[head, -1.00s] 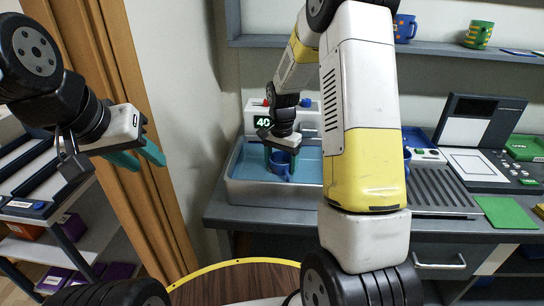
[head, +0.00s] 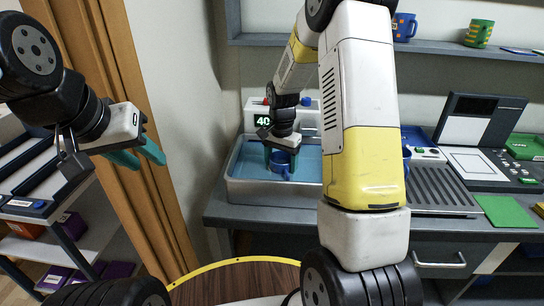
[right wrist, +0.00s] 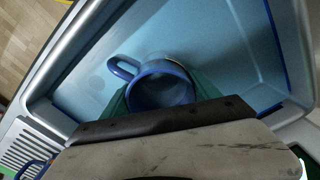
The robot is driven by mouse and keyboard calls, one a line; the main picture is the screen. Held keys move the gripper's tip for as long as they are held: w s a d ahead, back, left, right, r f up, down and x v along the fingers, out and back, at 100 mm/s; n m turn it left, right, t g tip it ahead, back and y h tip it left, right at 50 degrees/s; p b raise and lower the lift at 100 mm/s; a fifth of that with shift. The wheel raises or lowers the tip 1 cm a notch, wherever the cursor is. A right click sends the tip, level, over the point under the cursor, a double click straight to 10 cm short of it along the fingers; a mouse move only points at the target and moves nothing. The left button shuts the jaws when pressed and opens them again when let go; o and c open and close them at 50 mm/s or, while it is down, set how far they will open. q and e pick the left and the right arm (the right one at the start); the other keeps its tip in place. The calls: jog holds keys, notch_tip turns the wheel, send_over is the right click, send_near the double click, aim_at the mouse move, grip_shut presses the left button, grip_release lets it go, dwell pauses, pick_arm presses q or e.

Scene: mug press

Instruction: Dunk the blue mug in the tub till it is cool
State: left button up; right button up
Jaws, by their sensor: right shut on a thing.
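The blue mug (head: 281,164) is upright inside the grey metal tub (head: 268,191), which holds blue water (head: 247,164). My right gripper (head: 281,157) reaches down into the tub with its teal fingers on either side of the mug, shut on it. In the right wrist view the mug (right wrist: 161,88) shows its round mouth, with its handle to the upper left. How deep the mug sits in the water is hard to tell. My left gripper (head: 140,157) is empty and open, in the air left of the tub.
A white unit with a display (head: 263,122) reading 40 stands behind the tub. A slatted drip tray (head: 440,188), a press-like machine (head: 480,120) and a green mat (head: 505,211) lie to the right. More mugs, blue (head: 404,27) and green striped (head: 479,34), stand on the shelf.

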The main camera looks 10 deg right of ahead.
notch_tip(320, 180, up, 12)
jog(key=shift+f, duration=0.2)
dwell(1.0)
